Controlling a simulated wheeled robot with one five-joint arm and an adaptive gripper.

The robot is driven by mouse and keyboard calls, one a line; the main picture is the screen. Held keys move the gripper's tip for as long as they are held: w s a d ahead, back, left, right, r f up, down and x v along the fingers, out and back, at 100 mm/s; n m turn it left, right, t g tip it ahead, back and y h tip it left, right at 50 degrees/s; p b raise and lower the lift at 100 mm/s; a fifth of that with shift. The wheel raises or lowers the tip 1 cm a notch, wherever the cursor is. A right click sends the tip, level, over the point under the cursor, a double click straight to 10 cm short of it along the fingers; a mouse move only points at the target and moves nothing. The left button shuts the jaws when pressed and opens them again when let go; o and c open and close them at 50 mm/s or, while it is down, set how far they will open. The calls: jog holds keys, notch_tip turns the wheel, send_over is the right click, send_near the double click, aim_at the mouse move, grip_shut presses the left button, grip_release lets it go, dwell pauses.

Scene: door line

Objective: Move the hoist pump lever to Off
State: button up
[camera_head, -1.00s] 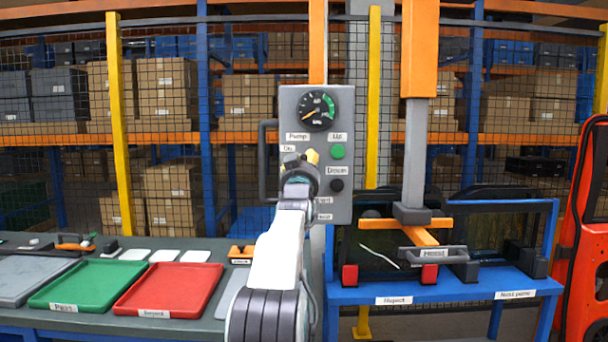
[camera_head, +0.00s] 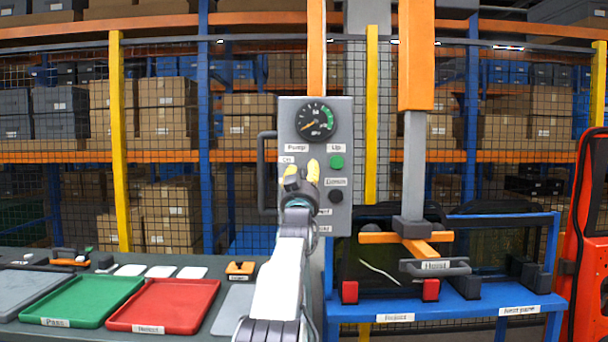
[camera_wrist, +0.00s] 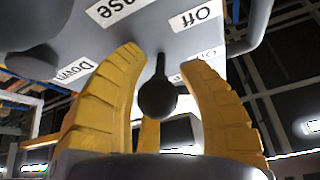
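The hoist pump lever (camera_wrist: 158,98) is a thin dark stem with a round black knob, seen in the wrist view. It is hidden behind my gripper in the head view. In the wrist view my gripper (camera_wrist: 165,75) is open, with yellow fingers on either side of the knob and a visible gap on each side. An "Off" label (camera_wrist: 196,17) is near the right finger, and a "Down" label (camera_wrist: 75,70) is at the left.
The panel has a gauge (camera_head: 315,121), a green button (camera_head: 337,162), a black button (camera_head: 336,196) and a dark side handle (camera_head: 262,175). A green tray (camera_head: 85,302) and a red tray (camera_head: 167,307) lie on the left bench. The orange hoist (camera_head: 416,60) hangs at the right.

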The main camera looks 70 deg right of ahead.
jog(key=shift+o, duration=0.4)
jog(key=shift+a, duration=0.1)
jog(key=v, duration=1.2)
dwell(0.3)
dwell(0.8)
